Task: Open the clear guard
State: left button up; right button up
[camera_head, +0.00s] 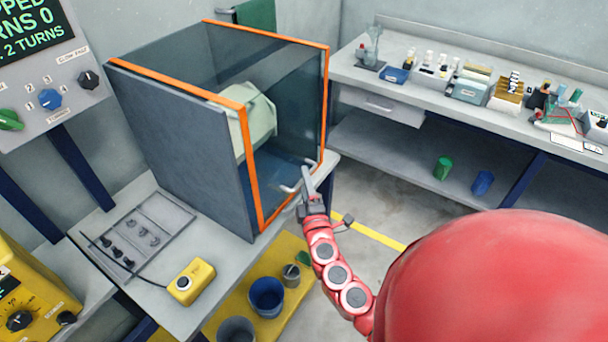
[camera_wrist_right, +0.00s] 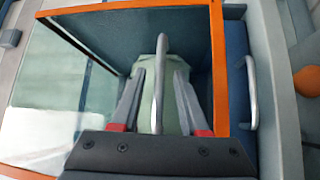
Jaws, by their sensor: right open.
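The clear guard (camera_head: 290,118) is a see-through panel with orange edges on a grey box, and it looks shut. Its pale bar handle (camera_head: 288,189) sticks out low on the panel. In the right wrist view a grey handle bar (camera_wrist_right: 159,75) stands between the fingers of my right gripper (camera_wrist_right: 158,95). The fingers are apart, one on each side of the bar; I cannot tell whether they touch it. My right gripper (camera_head: 306,186) is at the handle in the head view. A pale green cloth-like thing (camera_head: 256,120) shows inside the box. My left gripper is not in view.
A second bar handle (camera_wrist_right: 251,92) shows at right in the wrist view. A yellow button box (camera_head: 191,282) and a grey tray (camera_head: 140,238) lie on the bench before the box. Blue bucket (camera_head: 266,297) sits below. The right-hand bench (camera_head: 440,88) holds several small items.

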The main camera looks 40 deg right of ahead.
jog(key=shift+w+d, duration=0.1)
jog(key=shift+w, duration=0.35)
grip_shut()
dwell(1.2)
